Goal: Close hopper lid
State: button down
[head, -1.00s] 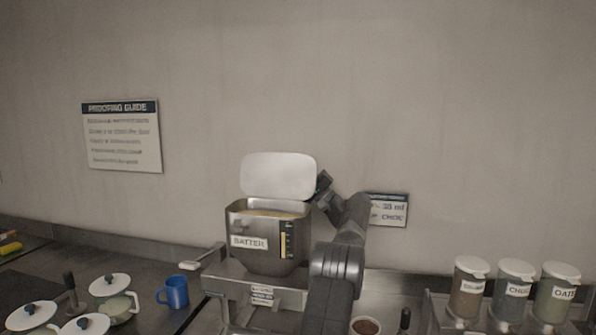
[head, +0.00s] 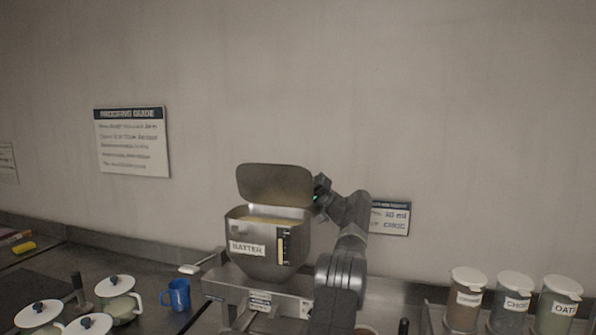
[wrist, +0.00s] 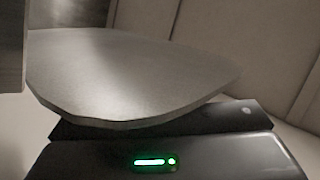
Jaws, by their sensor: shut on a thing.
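The batter hopper (head: 262,262) is a metal bin with a "BATTER" label, holding yellowish batter. Its lid (head: 275,184) stands raised at the back rim, tilted open, with its underside shaded grey in the head view. My gripper (head: 318,194) is at the lid's right edge and is shut on it. In the wrist view the lid (wrist: 130,75) is a broad grey plate reaching out from my gripper. The fingertips' contact is hidden beneath the lid there.
A blue mug (head: 177,294) and several white-lidded pots (head: 116,287) stand left of the hopper. Labelled jars (head: 513,300) stand at the right. A proofing guide (head: 132,141) hangs on the wall behind.

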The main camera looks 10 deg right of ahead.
jog(key=shift+s+a+n+g+h+p, duration=0.25)
jog(key=shift+s+n+g+p, duration=0.2)
jog(key=shift+n+g, duration=0.4)
jog(key=shift+s+a+n+g+h+p, duration=0.1)
jog(key=shift+s+n+g+h+p, duration=0.3)
jog(key=shift+n+g, duration=0.4)
jog(key=shift+f, duration=0.1)
